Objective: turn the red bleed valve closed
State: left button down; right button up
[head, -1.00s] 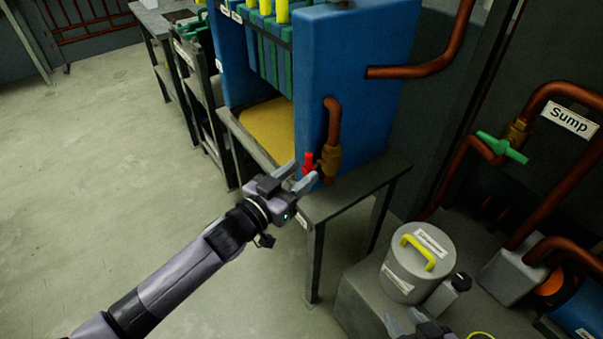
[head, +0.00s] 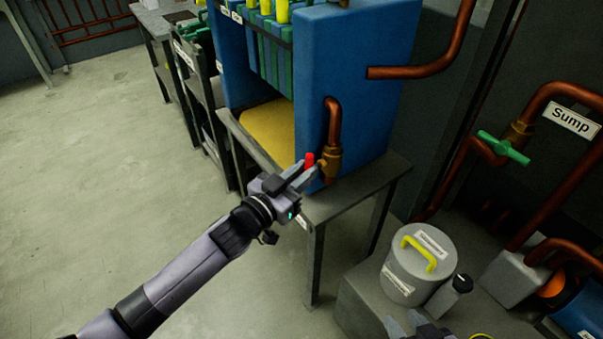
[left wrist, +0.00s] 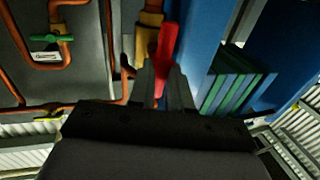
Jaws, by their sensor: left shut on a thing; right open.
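The red bleed valve (head: 309,160) is a small red handle on a brass fitting (head: 329,162), at the lower end of a copper pipe on the blue machine's side. In the left wrist view the red handle (left wrist: 167,48) stands between my left fingers. My left gripper (head: 304,175) is shut on the handle; its fingers hide the lower part in the head view. My right gripper (head: 405,325) shows only its open fingertips at the bottom edge, away from the valve.
The blue machine (head: 353,85) stands on a grey table (head: 375,175). A green valve (head: 503,148) sits on copper pipes beside the Sump label (head: 570,119). Open floor lies left.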

pick_arm(q)
jog(key=shift+f+m+g+h+b, duration=0.3)
jog(key=shift+m+h+b, duration=0.65)
jog(key=shift+m+b, duration=1.7)
jog(key=shift+f+m+g+h+b, duration=0.25)
jog(key=shift+m+h+b, duration=0.7)
jog(key=shift+m, duration=3.25)
jog(key=shift+f+m+g+h+b, duration=0.25)
jog(key=shift+m+h+b, duration=0.65)
jog(key=shift+m+b, duration=1.8)
pick_arm(e)
jog(key=w+a+f+t+y+p, duration=0.1)
jog(key=a+f, duration=0.2)
jog(key=f, duration=0.3)
jog(key=shift+w+n+p, duration=0.3)
jog(key=shift+n, duration=0.1)
pick_arm(q)
jog(key=shift+r+m, duration=0.1)
jog(key=shift+m, duration=0.65)
jog(key=c, duration=1.1)
grip_release()
pick_arm(e)
jog(key=shift+d, duration=0.15)
